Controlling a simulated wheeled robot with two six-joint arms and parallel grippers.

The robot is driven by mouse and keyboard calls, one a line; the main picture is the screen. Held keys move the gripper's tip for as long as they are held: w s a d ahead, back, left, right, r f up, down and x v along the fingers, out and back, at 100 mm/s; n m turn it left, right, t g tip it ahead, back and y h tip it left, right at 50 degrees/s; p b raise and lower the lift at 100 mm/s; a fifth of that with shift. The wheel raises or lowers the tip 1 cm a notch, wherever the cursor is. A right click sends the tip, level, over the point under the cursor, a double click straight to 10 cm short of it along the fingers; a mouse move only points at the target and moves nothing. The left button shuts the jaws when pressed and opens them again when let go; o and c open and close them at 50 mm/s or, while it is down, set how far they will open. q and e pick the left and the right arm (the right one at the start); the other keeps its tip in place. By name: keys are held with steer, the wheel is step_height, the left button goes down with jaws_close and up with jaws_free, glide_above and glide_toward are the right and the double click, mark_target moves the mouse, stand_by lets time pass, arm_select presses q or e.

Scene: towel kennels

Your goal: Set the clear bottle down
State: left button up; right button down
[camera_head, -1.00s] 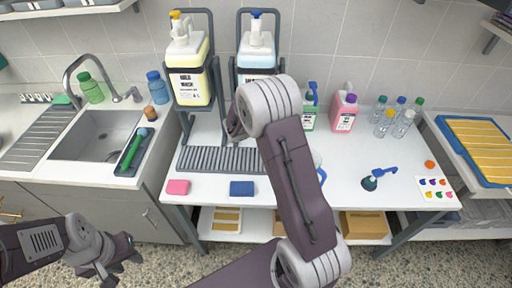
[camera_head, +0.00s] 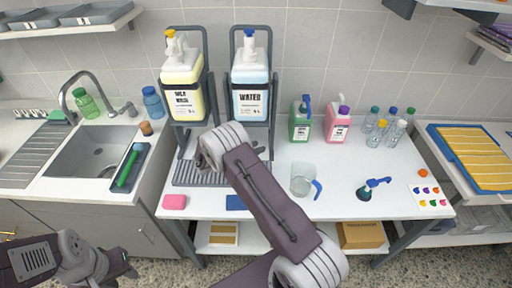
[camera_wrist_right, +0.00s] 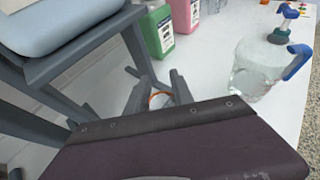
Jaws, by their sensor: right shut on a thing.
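My right gripper (camera_wrist_right: 158,100) shows in the right wrist view, shut near the dispenser stand. Between its fingers I see an orange ring (camera_wrist_right: 160,94), apparently the neck of the clear bottle; the rest of the bottle is hidden by my wrist. In the head view my right arm covers this gripper and the bottle, near the slatted drip tray (camera_head: 198,174) under the dispensers. My left gripper (camera_head: 128,272) is low at the left, over the floor, away from the table; its finger opening is unclear.
A clear jug with a blue handle (camera_head: 302,180) stands on the white table, also in the wrist view (camera_wrist_right: 255,72). Green (camera_head: 300,122) and pink (camera_head: 337,124) containers and several clear bottles (camera_head: 377,132) stand behind. Pink (camera_head: 174,202) and blue (camera_head: 236,202) sponges lie at the front edge.

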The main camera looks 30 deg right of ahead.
steer(key=shift+s+f, duration=0.1)
steer(key=shift+f, duration=0.05)
steer(key=c, duration=1.1)
jaws_free()
